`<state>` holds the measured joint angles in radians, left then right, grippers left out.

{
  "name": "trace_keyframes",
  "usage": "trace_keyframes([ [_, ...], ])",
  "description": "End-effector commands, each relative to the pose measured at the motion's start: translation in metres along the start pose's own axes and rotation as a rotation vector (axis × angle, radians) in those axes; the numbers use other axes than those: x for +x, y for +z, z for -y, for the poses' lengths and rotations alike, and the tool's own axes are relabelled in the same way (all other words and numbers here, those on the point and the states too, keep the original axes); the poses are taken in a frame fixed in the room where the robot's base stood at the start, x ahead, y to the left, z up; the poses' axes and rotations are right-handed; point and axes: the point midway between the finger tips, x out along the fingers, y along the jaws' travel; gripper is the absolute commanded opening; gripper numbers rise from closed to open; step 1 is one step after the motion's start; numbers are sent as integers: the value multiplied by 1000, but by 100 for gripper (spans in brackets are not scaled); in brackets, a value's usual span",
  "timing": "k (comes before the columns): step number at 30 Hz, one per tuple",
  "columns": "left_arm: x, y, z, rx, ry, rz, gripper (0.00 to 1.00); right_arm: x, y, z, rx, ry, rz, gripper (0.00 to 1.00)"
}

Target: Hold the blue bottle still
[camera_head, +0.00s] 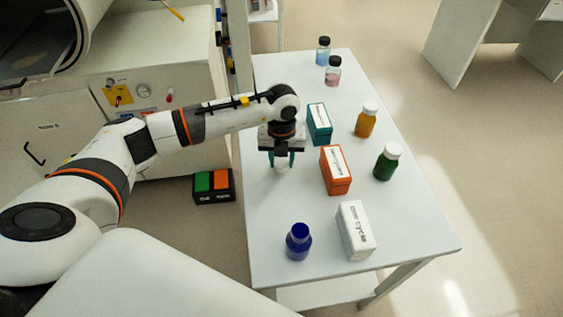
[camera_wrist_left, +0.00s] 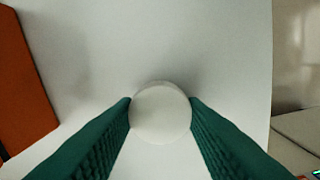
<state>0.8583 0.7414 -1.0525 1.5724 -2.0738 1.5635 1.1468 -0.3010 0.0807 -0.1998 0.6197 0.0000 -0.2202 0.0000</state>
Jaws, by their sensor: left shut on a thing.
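A dark blue bottle (camera_head: 298,242) stands upright near the front edge of the table, with nothing touching it. My left gripper (camera_head: 282,160) is farther back, well apart from that bottle. Its teal fingers are shut on a white round-topped thing (camera_head: 281,166), which also shows between the fingers in the left wrist view (camera_wrist_left: 160,112). The body under the white top is mostly hidden, so I cannot tell what it is or whether it touches the table. My right gripper is not in view.
A white box (camera_head: 355,230), an orange box (camera_head: 336,172) and a teal box (camera_head: 319,125) stand on the table (camera_head: 410,235). A green bottle (camera_head: 386,163) and an amber bottle (camera_head: 366,121) stand to their right. Two small dark-capped bottles (camera_head: 323,52) (camera_head: 332,73) are at the back.

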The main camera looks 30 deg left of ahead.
Motion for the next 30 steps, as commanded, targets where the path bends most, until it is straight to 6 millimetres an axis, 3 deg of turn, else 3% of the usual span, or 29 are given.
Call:
trace_keyframes([
  [9,-62,-1,0,1,3,-4,17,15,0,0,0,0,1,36],
  [13,-79,0,0,-1,2,-3,17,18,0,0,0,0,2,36],
  [18,-89,0,0,-1,0,-1,17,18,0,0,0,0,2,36],
  [30,-88,2,0,30,0,0,17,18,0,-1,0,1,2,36],
])
